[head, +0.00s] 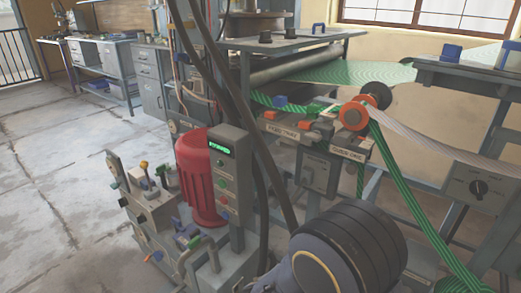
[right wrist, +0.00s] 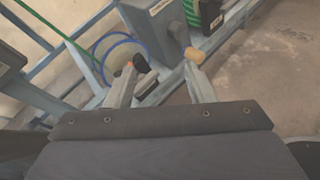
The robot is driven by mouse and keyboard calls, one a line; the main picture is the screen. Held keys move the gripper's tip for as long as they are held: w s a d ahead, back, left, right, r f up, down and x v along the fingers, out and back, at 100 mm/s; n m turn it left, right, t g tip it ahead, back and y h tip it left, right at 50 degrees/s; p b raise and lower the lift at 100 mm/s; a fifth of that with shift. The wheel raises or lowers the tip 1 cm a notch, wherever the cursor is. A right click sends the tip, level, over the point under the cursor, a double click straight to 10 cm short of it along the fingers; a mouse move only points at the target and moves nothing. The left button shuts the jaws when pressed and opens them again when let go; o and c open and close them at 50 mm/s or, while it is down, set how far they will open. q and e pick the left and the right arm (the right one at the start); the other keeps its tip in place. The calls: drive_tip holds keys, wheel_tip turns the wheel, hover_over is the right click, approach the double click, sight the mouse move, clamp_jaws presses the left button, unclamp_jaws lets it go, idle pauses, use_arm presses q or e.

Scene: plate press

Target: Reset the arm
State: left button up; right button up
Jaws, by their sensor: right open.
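My right gripper (right wrist: 161,63) shows in the right wrist view with its two fingers spread apart. No object is between the fingers. It points toward the blue-grey metal frame (right wrist: 205,42) and the floor (right wrist: 262,72); whether it touches anything there I cannot tell. My right gripper cannot be made out in the head view. My left gripper shows in neither view. In the head view a plate press stands at the centre, with a metal roller (head: 300,66), a green striped sheet (head: 350,72) and a red motor (head: 201,185).
A grey control box (head: 231,165) with a lit green display stands beside the motor. A green strap (head: 405,190) hangs from an orange roller (head: 354,115). A lever panel (head: 150,200) is at lower left. A workbench (head: 105,58) stands far left, with open floor (head: 65,165) before it.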

drive_tip(key=s+d+r+m+g+y, duration=0.2)
drive_tip(key=s+m+y, duration=0.5)
drive_tip(key=s+d+r+m+g+y, duration=0.2)
drive_tip(key=s+m+y, duration=0.5)
drive_tip(key=m, duration=0.1)
wheel_tip(320, 180, up, 36)
drive_tip(key=s+a+m+t+y+p, duration=0.1)
drive_tip(key=m+t+y+p, duration=0.2)
drive_tip(key=p, duration=2.7)
drive_tip(key=shift+s+a+f+m+t, duration=0.2)
drive_tip(key=shift+a+m+t, duration=0.1)
drive_tip(key=shift+m+t, duration=0.8)
